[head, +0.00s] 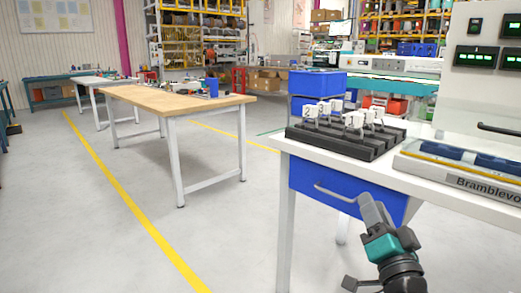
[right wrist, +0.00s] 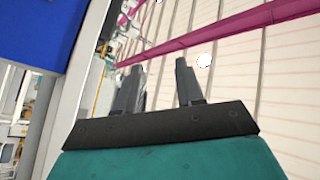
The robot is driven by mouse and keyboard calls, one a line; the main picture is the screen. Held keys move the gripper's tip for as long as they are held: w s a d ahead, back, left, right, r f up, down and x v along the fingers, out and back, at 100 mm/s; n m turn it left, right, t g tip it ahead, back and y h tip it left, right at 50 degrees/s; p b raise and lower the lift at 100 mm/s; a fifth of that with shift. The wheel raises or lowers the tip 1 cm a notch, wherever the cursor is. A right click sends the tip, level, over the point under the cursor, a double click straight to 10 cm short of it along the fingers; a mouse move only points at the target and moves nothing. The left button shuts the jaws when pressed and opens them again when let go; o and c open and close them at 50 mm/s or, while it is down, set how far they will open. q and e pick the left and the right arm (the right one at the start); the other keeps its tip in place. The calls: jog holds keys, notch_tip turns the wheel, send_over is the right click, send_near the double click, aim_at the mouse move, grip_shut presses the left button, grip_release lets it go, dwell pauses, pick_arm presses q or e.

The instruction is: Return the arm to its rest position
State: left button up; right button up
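My right gripper (head: 372,207) is in the head view at the lower right, in front of the white workbench (head: 282,146) and its blue drawer (head: 325,190). I cannot tell if it touches the bench. In the right wrist view its two dark fingers (right wrist: 160,78) stand apart with nothing between them, so it is open and empty. Part of my right arm shows below the teal wrist in the head view. My left gripper is not in view.
A black rack (head: 345,146) with several numbered white tags and a tray labelled "Bramblevo" (head: 460,170) lie on the workbench. The drawer handle (head: 335,193) sticks out near my gripper. A wooden table (head: 180,99) stands further left. The floor between is clear.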

jog(key=s+a+f+n+g+y, duration=0.1)
jog(key=s+a+f+n+g, duration=0.4)
jog(key=f, duration=0.4)
jog(key=s+a+f+n+g+y, duration=0.2)
jog(key=s+a+f, duration=0.1)
jog(key=s+f, duration=0.5)
jog(key=s+a+f+n+g+y, duration=0.1)
jog(key=s+a+f+n+g, duration=0.4)
jog(key=f, duration=0.5)
pick_arm(q)
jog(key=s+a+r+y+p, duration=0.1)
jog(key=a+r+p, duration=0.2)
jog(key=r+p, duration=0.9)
jog(key=p, duration=0.6)
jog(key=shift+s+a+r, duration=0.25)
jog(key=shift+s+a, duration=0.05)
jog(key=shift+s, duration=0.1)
pick_arm(e)
jog(key=s+d+r, duration=0.1)
jog(key=d+r, duration=0.1)
jog(key=r, duration=0.4)
jog(key=s+d+r+m+h, duration=0.1)
jog(key=d+r, duration=0.1)
jog(key=r, duration=0.4)
jog(key=shift+s+d+t, duration=0.25)
jog(key=shift+d+t, duration=0.05)
jog(key=shift+d, duration=0.05)
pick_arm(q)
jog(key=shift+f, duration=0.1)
